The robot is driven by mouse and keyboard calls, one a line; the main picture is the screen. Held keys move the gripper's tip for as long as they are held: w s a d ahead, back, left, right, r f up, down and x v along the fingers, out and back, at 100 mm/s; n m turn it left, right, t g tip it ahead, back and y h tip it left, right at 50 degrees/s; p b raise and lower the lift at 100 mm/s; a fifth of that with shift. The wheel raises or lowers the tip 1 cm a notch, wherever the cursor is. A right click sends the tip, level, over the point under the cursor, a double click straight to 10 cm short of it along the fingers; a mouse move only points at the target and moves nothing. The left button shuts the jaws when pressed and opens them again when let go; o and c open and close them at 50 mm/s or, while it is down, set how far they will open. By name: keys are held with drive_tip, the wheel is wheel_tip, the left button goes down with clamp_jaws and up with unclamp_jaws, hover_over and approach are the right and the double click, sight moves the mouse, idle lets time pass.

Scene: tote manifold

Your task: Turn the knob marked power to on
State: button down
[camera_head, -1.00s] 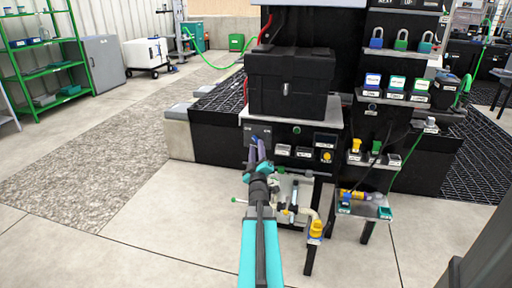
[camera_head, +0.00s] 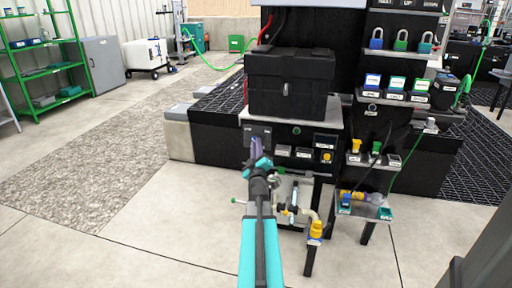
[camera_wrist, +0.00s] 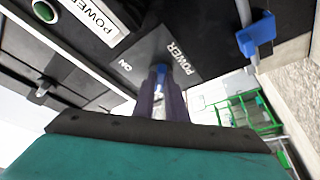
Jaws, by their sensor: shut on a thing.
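The power knob (camera_wrist: 162,72) shows blue between my fingertips in the wrist view, on a dark plate (camera_wrist: 183,50) lettered POWER and ON. My gripper (camera_wrist: 161,84) is shut on the knob, and its fingers hide much of it. The ON mark (camera_wrist: 125,66) lies to the left of the knob in this view. In the head view my gripper (camera_head: 256,148) reaches the left part of the dark front panel (camera_head: 262,130), and the knob is hidden there. I cannot tell the knob's exact angle.
A green round button (camera_wrist: 45,11) sits beside a white POWER label (camera_wrist: 92,20). A blue clip-like part (camera_wrist: 257,36) is near the plate's right side. A black box (camera_head: 290,85) stands above the panel. Pipework with a yellow fitting (camera_head: 315,230) is low on the right.

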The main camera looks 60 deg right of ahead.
drive_tip(key=shift+f+m+b, duration=0.1)
drive_tip(key=shift+m+b, duration=0.2)
drive_tip(key=shift+b, duration=0.1)
drive_tip(key=m+g+h, duration=0.1)
drive_tip(key=m+g, duration=0.2)
drive_tip(key=m, duration=0.5)
drive_tip(key=w+m+g+h, duration=0.1)
drive_tip(key=m+g, duration=0.3)
drive_tip(key=m, duration=0.4)
drive_tip(key=m+g+h+p, duration=0.1)
drive_tip(key=m+g, duration=0.3)
drive_tip(key=m, duration=0.4)
drive_tip(key=shift+w+a+r+m+h, duration=0.15)
drive_tip(key=shift+r+m+h, duration=0.15)
drive_tip(key=shift+m, duration=0.1)
drive_tip(key=c, duration=1.8)
unclamp_jaws()
drive_tip(key=shift+f, duration=0.1)
